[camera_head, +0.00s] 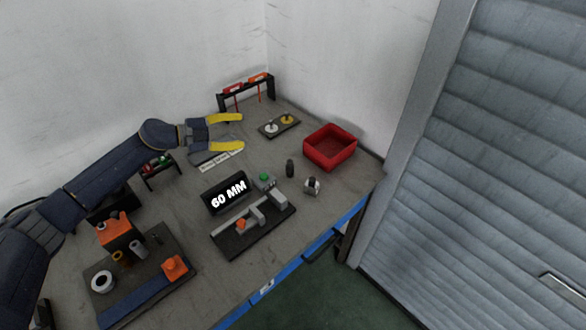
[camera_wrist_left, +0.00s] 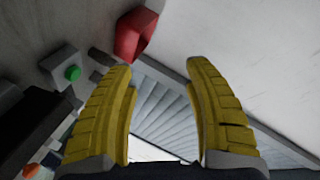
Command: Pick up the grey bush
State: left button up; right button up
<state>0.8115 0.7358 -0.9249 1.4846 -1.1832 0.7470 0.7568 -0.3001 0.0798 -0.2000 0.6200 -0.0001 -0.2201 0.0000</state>
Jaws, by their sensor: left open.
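A small grey cylinder (camera_head: 137,247), which looks like the grey bush, stands on the dark fixture plate (camera_head: 180,290) at the lower left of the head view. A brass-coloured cylinder (camera_head: 117,257) is beside it. My left gripper (camera_head: 242,132) is open and empty, with yellow fingers, above the back of the table and well away from the grey cylinder. In the left wrist view its spread fingers (camera_wrist_left: 162,68) have nothing between them, and the grey cylinder does not show. My right gripper is not in view.
A 60 MM display (camera_head: 227,195) and a dark clamp fixture (camera_head: 252,232) are mid-table. An orange-topped block (camera_head: 118,229) and white ring (camera_head: 102,282) are near the grey cylinder.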

pick_arm(q)
jog(key=s+f+n+g, duration=0.4)
jog(key=n, duration=0.4)
send_near(290, 161)
jog(key=d, duration=0.1)
jog(key=d+f, duration=0.1)
jog(key=d, duration=0.1)
jog(key=shift+w+d+f+g, duration=0.2)
jog(key=shift+w+g, duration=0.1)
jog(key=shift+w, duration=0.1)
jog(key=shift+y, duration=0.3)
jog(key=shift+x, duration=3.25)
jog(key=shift+c, duration=0.5)
grip_shut()
